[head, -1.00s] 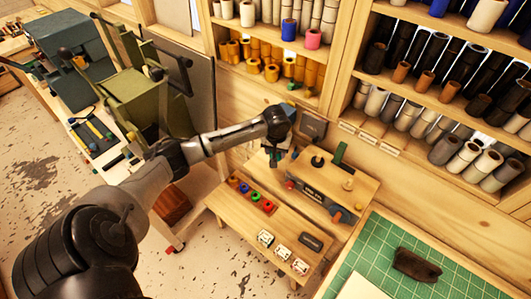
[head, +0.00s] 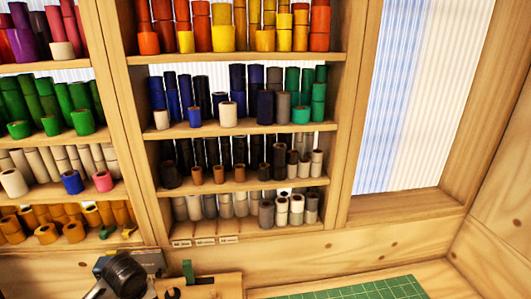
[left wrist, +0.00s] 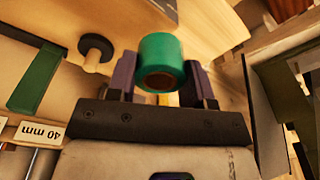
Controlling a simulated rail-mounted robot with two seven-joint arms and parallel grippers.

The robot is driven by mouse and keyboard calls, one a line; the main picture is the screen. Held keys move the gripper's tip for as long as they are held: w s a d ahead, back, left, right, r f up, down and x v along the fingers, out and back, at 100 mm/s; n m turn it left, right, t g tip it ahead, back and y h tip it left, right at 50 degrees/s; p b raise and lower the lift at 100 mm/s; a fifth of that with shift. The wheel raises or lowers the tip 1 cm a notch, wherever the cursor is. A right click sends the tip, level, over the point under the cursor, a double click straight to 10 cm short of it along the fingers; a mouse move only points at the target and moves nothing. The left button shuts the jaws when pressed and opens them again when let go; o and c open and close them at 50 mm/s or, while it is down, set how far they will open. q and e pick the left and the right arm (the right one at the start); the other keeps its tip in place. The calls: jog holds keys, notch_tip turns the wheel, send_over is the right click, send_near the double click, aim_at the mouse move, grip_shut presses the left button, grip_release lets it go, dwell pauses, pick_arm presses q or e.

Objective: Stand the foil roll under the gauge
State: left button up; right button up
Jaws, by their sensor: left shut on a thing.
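In the left wrist view my left gripper (left wrist: 158,70) is shut on a green foil roll (left wrist: 162,48), with one dark finger on each side. The roll's open brown core faces the camera. Whether its base touches anything cannot be told. A flat green piece (left wrist: 38,76) and a black knob (left wrist: 97,48) are left of the roll. In the head view the green piece (head: 188,271) stands upright on a wooden unit (head: 226,284); I cannot tell whether it is the gauge. My left wrist shows at the bottom left there, its fingers hidden. My right gripper is not in view.
Shelves (head: 240,130) full of coloured rolls stand behind the bench, with small labels along the lower edge. A "40 mm" label (left wrist: 40,131) shows in the left wrist view. A green cutting mat (head: 360,290) lies at the bottom right. A window is at the right.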

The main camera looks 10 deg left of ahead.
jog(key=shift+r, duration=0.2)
pick_arm(q)
jog(key=s+d+r+m+p, duration=0.2)
jog(key=s+d+r+m, duration=0.15)
jog(key=s+d, duration=0.4)
jog(key=s+d+r+m+p, duration=0.3)
jog(key=s+d+r, duration=0.15)
jog(key=d, duration=0.65)
jog(key=d+r+m+h+p, duration=0.1)
jog(key=d+r+m+p, duration=0.2)
jog(key=r+p, duration=0.4)
notch_tip(320, 180, up, 8)
jog(key=shift+w+r, duration=0.25)
jog(key=shift+w, duration=0.05)
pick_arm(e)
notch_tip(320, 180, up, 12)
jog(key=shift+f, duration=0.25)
